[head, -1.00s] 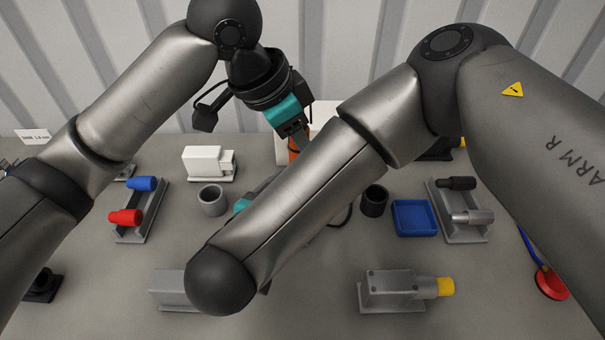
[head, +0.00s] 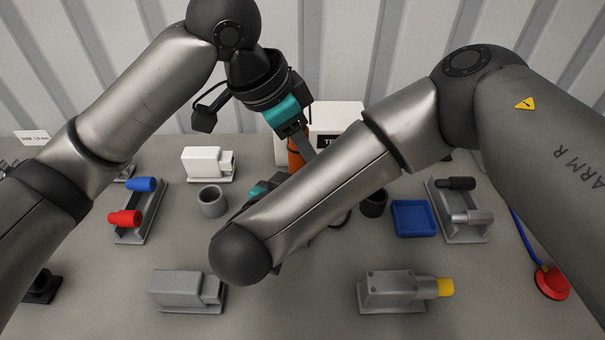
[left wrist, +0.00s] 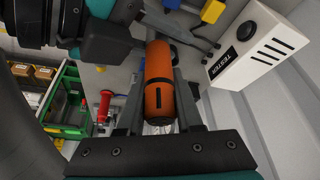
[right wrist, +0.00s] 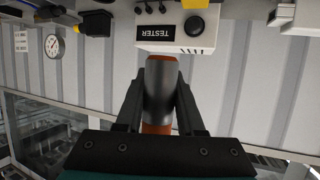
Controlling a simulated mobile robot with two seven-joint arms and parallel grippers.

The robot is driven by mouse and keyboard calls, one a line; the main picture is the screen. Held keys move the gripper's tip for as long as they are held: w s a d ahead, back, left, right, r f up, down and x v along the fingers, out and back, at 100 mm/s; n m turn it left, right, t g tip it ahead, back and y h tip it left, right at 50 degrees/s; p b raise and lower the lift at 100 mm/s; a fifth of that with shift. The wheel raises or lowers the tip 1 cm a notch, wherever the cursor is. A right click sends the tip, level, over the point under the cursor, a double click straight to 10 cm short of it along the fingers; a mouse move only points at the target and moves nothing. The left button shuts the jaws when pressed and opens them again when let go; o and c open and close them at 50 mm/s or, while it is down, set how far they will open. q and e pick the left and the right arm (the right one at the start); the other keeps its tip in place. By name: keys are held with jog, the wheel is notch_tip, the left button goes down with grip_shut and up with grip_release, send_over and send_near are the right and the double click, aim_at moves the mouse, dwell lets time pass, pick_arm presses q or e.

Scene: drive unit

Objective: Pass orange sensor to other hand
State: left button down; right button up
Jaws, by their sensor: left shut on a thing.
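The orange sensor (head: 296,157) is a cylinder with a black slot, held above the back middle of the table. My left gripper (head: 302,143) is shut on it; in the left wrist view the sensor (left wrist: 159,90) lies between its fingers. In the head view my right forearm hides most of my right gripper. In the right wrist view my right gripper (right wrist: 160,95) has its fingers apart on either side of the sensor (right wrist: 155,129). A grey piece covers the sensor's middle there. I cannot tell whether the right fingers touch it.
The white tester box (head: 338,118) stands close behind the sensor. On the table are a blue tray (head: 414,232), a grey cup (head: 212,201), a dark cup (head: 374,202), a white block (head: 208,163), a grey housing (head: 186,291) and a motor with a yellow end (head: 392,290).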

grip_shut()
pick_arm(q)
jog(key=c, duration=0.5)
grip_release()
jog(key=shift+r, duration=0.1)
